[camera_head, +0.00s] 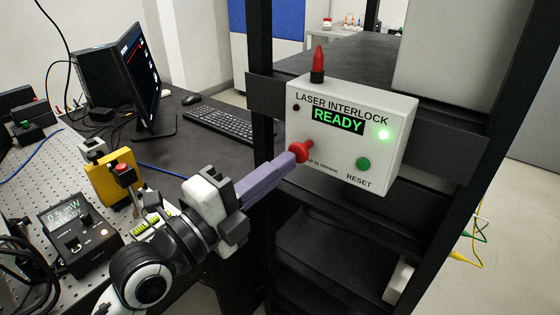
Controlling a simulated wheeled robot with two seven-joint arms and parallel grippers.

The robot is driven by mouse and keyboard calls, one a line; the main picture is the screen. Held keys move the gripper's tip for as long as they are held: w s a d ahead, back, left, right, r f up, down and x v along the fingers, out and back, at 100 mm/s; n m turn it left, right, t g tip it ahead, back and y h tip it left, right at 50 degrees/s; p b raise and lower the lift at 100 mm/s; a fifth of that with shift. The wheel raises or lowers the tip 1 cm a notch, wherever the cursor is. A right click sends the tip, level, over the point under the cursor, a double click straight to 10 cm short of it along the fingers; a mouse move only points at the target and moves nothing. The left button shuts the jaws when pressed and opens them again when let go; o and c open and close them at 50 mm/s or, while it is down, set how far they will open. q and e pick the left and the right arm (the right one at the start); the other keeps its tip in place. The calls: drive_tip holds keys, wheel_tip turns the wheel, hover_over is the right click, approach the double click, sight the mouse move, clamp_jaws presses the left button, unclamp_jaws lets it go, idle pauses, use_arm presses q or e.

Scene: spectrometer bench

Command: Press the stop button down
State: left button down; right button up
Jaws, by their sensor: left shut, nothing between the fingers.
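The white laser interlock box (392,164) is mounted on a dark rack at centre right. The red stop button (303,148) sticks out at the box's lower left. A green reset button (363,164) is to its right. My left gripper (296,157) is shut and empty, its purple fingers reaching up to the red button. The fingertips are at the button's left side and overlap it in the picture; I cannot tell whether they touch. My right gripper is not in view.
A red-topped beacon (318,66) stands on the box. Dark rack posts (262,105) flank it. On the left are a perforated bench (24,200), a yellow device (112,178) and a small meter (74,232). A monitor (138,75) and keyboard (232,130) sit behind.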

use_arm(q)
drive_tip(key=shift+w+d, duration=0.15)
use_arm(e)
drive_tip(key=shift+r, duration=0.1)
use_arm(q)
drive_tip(key=shift+x, duration=0.95)
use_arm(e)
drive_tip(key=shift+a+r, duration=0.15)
use_arm(q)
drive_tip(key=shift+w, duration=0.1)
drive_tip(key=b+v, duration=0.2)
drive_tip(key=v, duration=1.2)
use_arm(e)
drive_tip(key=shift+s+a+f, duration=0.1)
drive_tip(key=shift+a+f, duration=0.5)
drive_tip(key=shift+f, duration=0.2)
